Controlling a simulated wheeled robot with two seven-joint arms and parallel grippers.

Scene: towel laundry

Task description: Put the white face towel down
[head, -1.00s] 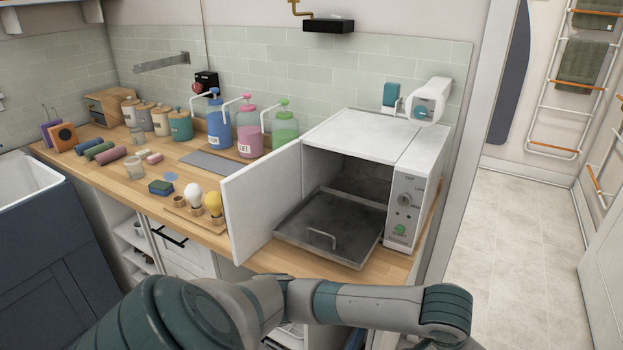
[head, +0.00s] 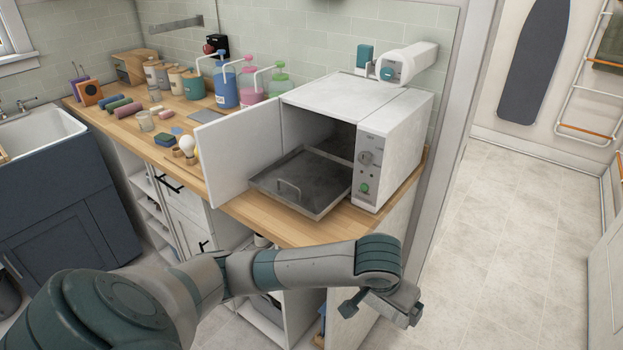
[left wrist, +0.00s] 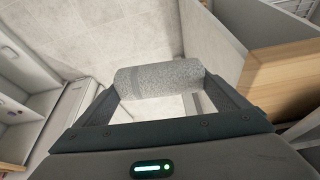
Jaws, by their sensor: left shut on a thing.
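My left gripper (head: 383,303) hangs at the end of my left arm, low in the head view, in front of the counter's right end. In the left wrist view its two fingers (left wrist: 160,82) are closed on the ends of a rolled, pale grey-white towel (left wrist: 158,78). The towel is held above a light floor, clear of any surface I can see. In the head view I cannot make the towel out clearly; the gripper and arm may hide it. My right gripper is in neither view.
A white oven-like cabinet (head: 393,145) stands on the wooden counter (head: 275,230), its door (head: 233,162) open and a metal tray (head: 312,182) sticking out. Bottles and jars stand behind. Open tiled floor (head: 500,240) lies to the right, and a ladder rack (head: 583,130) at far right.

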